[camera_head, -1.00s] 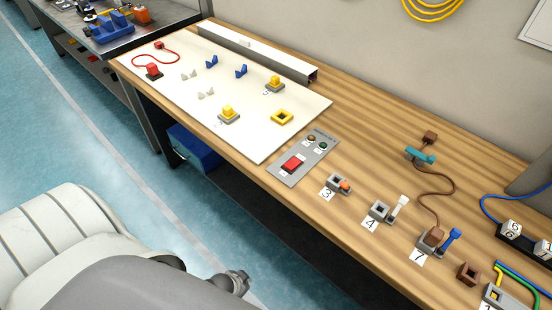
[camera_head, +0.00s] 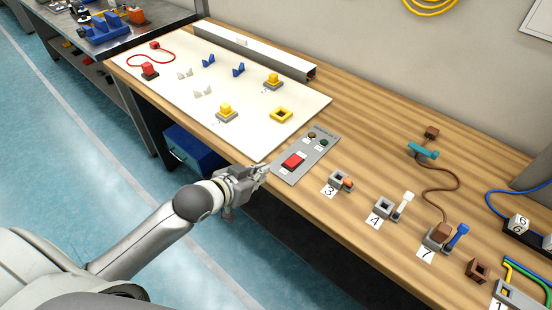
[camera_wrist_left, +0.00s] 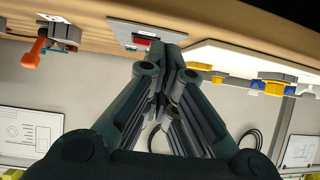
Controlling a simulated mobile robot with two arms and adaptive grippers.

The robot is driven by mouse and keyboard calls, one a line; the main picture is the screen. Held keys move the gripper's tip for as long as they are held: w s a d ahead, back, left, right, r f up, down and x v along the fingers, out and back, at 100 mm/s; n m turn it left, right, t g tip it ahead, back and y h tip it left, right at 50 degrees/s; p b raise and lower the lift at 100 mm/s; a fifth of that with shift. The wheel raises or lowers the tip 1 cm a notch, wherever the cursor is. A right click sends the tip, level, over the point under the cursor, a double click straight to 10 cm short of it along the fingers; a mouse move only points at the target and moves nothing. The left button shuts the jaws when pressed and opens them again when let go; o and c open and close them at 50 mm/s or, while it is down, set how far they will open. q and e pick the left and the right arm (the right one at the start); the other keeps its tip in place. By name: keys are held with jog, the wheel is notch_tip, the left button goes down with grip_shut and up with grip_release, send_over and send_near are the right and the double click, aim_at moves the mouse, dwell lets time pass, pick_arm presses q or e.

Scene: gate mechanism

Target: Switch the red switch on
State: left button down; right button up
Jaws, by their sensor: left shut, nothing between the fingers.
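The red switch (camera_head: 293,161) sits on a grey panel (camera_head: 318,156) at the front edge of the wooden table, with a brown and a green round button behind it. My left gripper (camera_head: 266,169) is shut and empty, just left of the panel near the table's front edge, apart from the switch in the head view. In the left wrist view the shut fingertips (camera_wrist_left: 162,48) reach toward the panel and partly cover the red switch (camera_wrist_left: 142,41). The gap between fingertips and switch is hard to judge there. My right gripper is not in view.
A white board (camera_head: 262,143) with yellow, blue, white and red pieces lies left of the panel. Numbered grey sockets (camera_head: 339,179) stand to the right. A brown cable (camera_head: 450,181) lies further right. Bare wood lies behind the panel.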

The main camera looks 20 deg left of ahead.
pick_arm(q)
notch_tip(320, 180, up, 7)
jog(key=d+t+h, duration=0.1)
jog(key=shift+w+d+m, duration=0.15)
jog(key=shift+m, duration=0.15)
jog(key=shift+w, duration=0.1)
jog(key=p, duration=0.1)
send_over(293, 161)
jog(key=s+a, duration=0.1)
jog(key=s, duration=0.1)
notch_tip(293, 161, down, 4)
jog(key=shift+s+r, duration=0.15)
notch_tip(293, 161, down, 3)
jog(key=shift+s+r, duration=0.1)
jog(key=shift+r, duration=0.05)
jog(key=shift+s+a+f+p, duration=0.1)
jog(key=shift+f+p, duration=0.1)
jog(key=shift+f, duration=0.2)
jog(key=shift+s+f+p, duration=0.1)
jog(key=shift+f+p, duration=0.05)
jog(key=shift+f, duration=0.2)
